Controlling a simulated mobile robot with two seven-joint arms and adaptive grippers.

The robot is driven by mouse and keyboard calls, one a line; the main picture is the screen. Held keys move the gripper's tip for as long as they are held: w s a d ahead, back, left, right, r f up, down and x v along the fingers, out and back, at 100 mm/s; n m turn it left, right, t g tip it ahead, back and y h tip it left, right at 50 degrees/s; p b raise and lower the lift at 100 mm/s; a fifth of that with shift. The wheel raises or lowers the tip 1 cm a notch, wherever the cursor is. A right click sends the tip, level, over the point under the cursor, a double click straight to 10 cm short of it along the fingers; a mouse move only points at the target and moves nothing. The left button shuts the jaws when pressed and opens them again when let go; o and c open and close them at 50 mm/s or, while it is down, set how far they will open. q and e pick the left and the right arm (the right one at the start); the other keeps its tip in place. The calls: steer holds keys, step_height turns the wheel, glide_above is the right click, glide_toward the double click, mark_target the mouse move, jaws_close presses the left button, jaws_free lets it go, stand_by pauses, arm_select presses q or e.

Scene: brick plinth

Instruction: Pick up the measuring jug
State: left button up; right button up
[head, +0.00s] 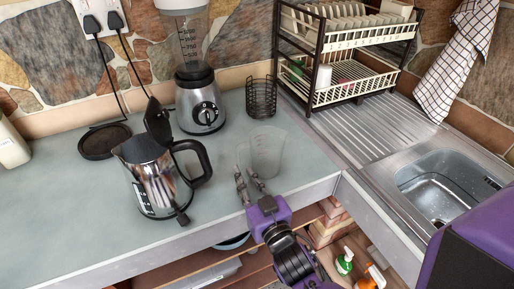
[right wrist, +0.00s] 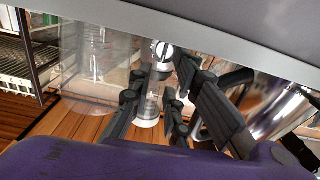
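The measuring jug (head: 267,150) is a clear, see-through vessel standing upright near the front edge of the counter. My right gripper (head: 245,176) is in front of it and slightly left, low over the counter's front edge. Its two fingers are apart with nothing held between them. In the right wrist view the jug (right wrist: 88,62) shows left of the open fingers (right wrist: 160,95), not between them. Whether a finger touches the jug I cannot tell. My left gripper is not in the head view.
A steel kettle (head: 157,185) with its lid up stands left of the gripper. Behind are a blender (head: 201,105) and a black wire holder (head: 261,98). A dish rack (head: 345,85) and sink (head: 445,185) are at right. Shelves with spray bottles lie below the counter.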

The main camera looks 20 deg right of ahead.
mark_target(240, 165)
steer(key=shift+w+r+p, duration=0.2)
steer(key=shift+w+r, duration=0.05)
steer(key=shift+w, duration=0.35)
steer(key=shift+w+r+p, duration=0.15)
steer(key=shift+w+r, duration=0.05)
steer(key=shift+w, duration=0.35)
steer(key=w, duration=0.3)
steer(key=shift+w+d+f+p, duration=0.1)
steer(key=shift+w+f+p, duration=0.1)
steer(key=shift+w+p, duration=0.15)
steer(key=shift+w+f, duration=0.1)
steer(key=shift+w, duration=0.1)
jaws_close()
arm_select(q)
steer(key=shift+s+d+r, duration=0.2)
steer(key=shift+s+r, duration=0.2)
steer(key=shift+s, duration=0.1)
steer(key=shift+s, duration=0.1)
